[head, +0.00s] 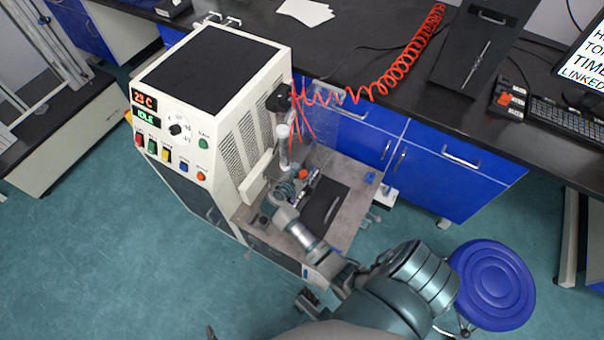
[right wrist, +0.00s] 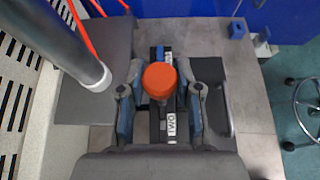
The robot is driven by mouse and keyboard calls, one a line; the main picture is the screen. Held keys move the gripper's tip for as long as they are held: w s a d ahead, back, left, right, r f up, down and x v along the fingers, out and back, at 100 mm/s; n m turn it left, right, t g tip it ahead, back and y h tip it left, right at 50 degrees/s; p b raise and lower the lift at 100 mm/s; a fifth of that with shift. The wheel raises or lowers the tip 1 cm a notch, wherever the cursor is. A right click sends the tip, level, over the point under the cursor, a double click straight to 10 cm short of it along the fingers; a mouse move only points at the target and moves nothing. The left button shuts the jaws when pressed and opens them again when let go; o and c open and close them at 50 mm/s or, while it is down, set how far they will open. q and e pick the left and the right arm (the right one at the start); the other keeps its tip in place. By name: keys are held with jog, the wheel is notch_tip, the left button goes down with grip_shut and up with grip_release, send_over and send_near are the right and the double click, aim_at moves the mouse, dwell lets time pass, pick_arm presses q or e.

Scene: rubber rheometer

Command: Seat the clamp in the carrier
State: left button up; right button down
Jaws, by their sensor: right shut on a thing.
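My right gripper (head: 297,189) is over the grey bench plate of the machine. In the right wrist view, my right gripper (right wrist: 160,98) has its two fingers on either side of a dark clamp-like part with an orange knob (right wrist: 159,80), and it is shut on this part. The orange knob also shows in the head view (head: 303,174). A dark strip with white lettering (right wrist: 171,126) and a blue end (right wrist: 159,53) lies under the knob; I cannot tell whether it is the clamp or the carrier. The seating contact is hidden. My left gripper is not in view.
The white rheometer (head: 215,100) rises at the left, with a clear cylinder (head: 284,150) and a red coiled hose (head: 400,65) close by. Dark pads flank the gripper on the grey plate (right wrist: 255,105). A blue stool (head: 492,283) stands at the right.

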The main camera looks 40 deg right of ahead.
jog(key=shift+f+b, duration=0.4)
jog(key=shift+f, duration=0.2)
jog(key=c, duration=0.7)
grip_release()
jog(key=shift+a, duration=0.1)
jog(key=v, duration=1.2)
jog(key=shift+f, duration=0.1)
